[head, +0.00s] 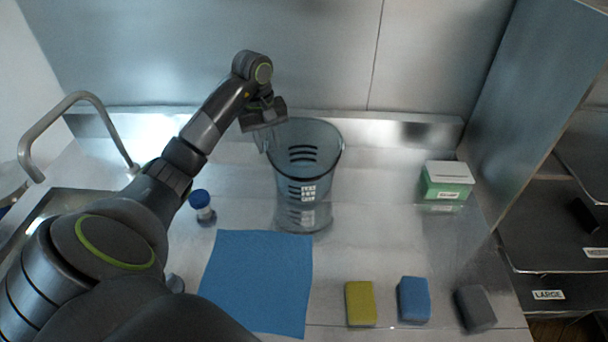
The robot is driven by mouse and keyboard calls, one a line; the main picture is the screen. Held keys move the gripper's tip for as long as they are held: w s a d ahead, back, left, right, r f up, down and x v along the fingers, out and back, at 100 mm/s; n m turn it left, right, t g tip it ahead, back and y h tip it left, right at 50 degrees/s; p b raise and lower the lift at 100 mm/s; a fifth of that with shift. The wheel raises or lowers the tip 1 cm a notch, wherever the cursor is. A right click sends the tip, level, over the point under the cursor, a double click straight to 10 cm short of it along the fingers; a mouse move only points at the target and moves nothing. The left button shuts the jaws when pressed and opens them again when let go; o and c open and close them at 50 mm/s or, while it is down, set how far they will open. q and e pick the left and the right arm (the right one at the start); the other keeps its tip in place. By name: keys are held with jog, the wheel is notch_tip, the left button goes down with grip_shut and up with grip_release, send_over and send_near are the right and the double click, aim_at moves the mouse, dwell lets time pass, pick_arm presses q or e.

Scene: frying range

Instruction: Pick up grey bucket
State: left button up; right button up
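The grey bucket (318,178) is a see-through tapered container with dark slot marks and a white label. My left gripper (264,140) is at the bucket's upper left rim, pointing down. Its fingers look thin and partly overlap the rim in the picture. I cannot tell whether they touch the rim or how far apart they are. My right gripper is not in view.
A blue cloth (258,280) lies in front of the bucket. A blue-capped bottle (202,206) stands left. Yellow (360,303), blue (413,299) and grey (475,308) sponges lie front right. A green box (447,181) stands right. A faucet (92,98) and sink are left.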

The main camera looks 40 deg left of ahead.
aim_at(270, 149)
pick_arm(q)
jog(key=shift+w+f+b, duration=0.15)
jog(key=shift+f+b, duration=0.85)
jog(key=shift+f, duration=0.45)
jog(key=f+b, duration=0.2)
jog(key=shift+w+f, duration=0.3)
jog(key=shift+f, duration=0.05)
jog(key=shift+w+f+p, duration=0.15)
jog(key=shift+f+p, duration=0.4)
jog(key=shift+f, duration=0.35)
jog(key=shift+c, duration=0.3)
grip_shut()
